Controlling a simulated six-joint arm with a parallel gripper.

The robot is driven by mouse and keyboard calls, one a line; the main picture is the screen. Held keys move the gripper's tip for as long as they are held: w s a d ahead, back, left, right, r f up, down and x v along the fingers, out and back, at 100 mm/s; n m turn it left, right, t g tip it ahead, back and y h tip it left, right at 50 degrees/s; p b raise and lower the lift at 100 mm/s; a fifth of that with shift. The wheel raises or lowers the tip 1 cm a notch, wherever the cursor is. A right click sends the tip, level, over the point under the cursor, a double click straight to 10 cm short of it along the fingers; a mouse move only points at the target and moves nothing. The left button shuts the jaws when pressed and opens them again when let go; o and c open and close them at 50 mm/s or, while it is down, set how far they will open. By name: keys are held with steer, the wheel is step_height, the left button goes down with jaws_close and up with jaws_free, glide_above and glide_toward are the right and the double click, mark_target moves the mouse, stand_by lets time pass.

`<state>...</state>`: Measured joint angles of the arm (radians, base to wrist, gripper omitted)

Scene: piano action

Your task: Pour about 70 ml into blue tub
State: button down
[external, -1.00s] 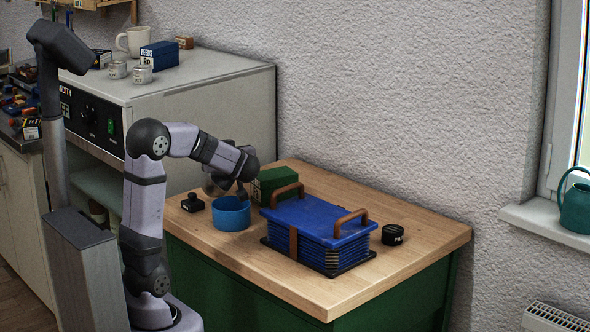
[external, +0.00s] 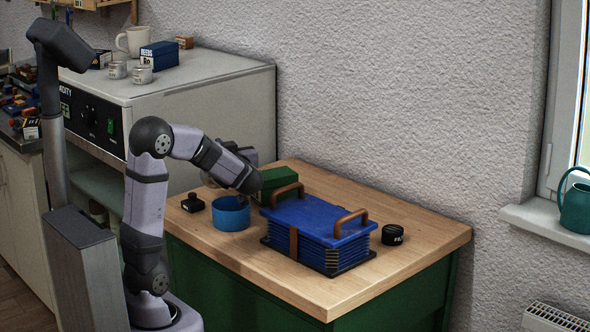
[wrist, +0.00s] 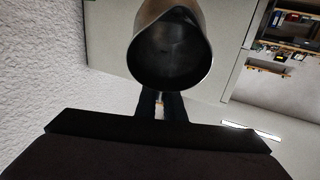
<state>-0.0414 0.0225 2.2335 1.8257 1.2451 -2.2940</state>
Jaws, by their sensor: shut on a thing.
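The blue tub (external: 231,214) stands upright on the wooden table, left of the blue bellows. My gripper (external: 214,184) is above and just behind the tub, mostly hidden by my own wrist in the external view. In the wrist view my gripper (wrist: 160,106) is shut on a dark metal pouring vessel (wrist: 170,52). The vessel's open mouth faces the wrist camera and its inside looks dark; I cannot tell how much is in it. No stream is visible, and the tub's contents are hard to make out.
A blue bellows with brown handles (external: 318,222) sits right of the tub. A green box (external: 278,180) is behind, a small black bottle (external: 192,203) left, a black round tin (external: 392,235) right. The table's front right (external: 420,255) is clear.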

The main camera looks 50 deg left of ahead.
steer(key=shift+s+d+r+y, duration=0.1)
steer(key=shift+d+r+y, duration=0.2)
steer(key=shift+r, duration=0.25)
steer(key=shift+d+r+y+p, duration=0.2)
steer(key=shift+r+y+p, duration=0.1)
steer(key=shift+r+p, duration=0.15)
steer(key=shift+s+d+t+y+b, duration=0.3)
steer(key=shift+d+b, duration=0.35)
steer(key=shift+b, duration=1.15)
steer(key=shift+s+d+r+y+b, duration=0.2)
steer(key=shift+d+b, duration=0.15)
steer(key=shift+b, duration=0.45)
steer(key=shift+s+d+r+y+b, duration=0.1)
steer(key=shift+d+y+b, duration=0.15)
steer(key=shift+b, duration=0.55)
